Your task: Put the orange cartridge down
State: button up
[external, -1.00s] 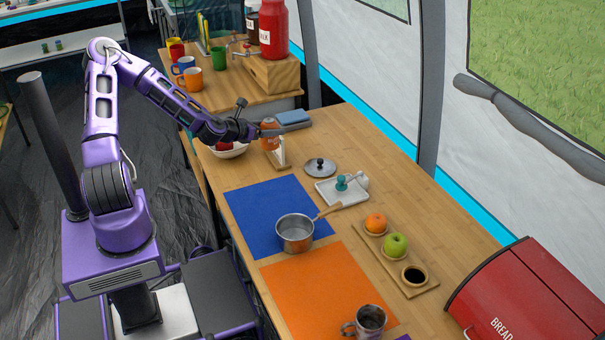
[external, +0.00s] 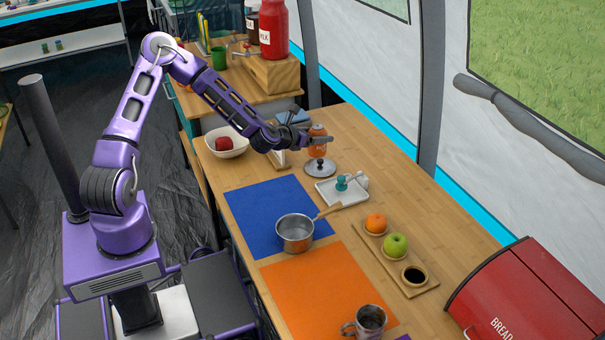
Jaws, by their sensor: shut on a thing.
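The orange cartridge (external: 317,147) is an upright orange cylinder at the far part of the wooden counter. My gripper (external: 318,140) is shut on it, reaching in from the left. The cartridge shows just behind and above the grey pot lid (external: 320,167). I cannot tell whether its bottom is clear of the counter. The white stand (external: 281,158) is just to its left, partly hidden by my arm.
A white bowl with a red apple (external: 224,144) is left of my gripper. A white tray (external: 330,194) with a teal-knobbed item is in front of the lid. A blue mat (external: 262,205) bears a saucepan (external: 295,232). Bare counter (external: 375,150) lies to the right.

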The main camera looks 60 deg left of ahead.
jog(key=w+d, duration=0.4)
jog(key=d, duration=0.6)
jog(key=w+d, duration=0.5)
jog(key=d, duration=0.6)
jog(key=s+d+r+m+h+b, duration=0.1)
jog(key=d+r, duration=0.1)
jog(key=d, duration=1.1)
jog(key=s+d+r+m+h, duration=0.1)
jog(key=s+d+r, duration=0.15)
jog(key=d, duration=1.05)
jog(key=shift+t, duration=0.3)
jog(key=shift+w+a+f+b, duration=0.1)
jog(key=shift+w+f+b, duration=0.1)
jog(key=shift+f, duration=2.3)
jog(key=shift+w+a+f+b, duration=0.15)
jog(key=shift+f+b, duration=0.1)
jog(key=shift+f, duration=2.25)
jog(key=shift+w+f+b, duration=0.2)
jog(key=shift+f, duration=2.3)
jog(key=shift+f+b, duration=0.35)
jog(key=shift+b, duration=0.1)
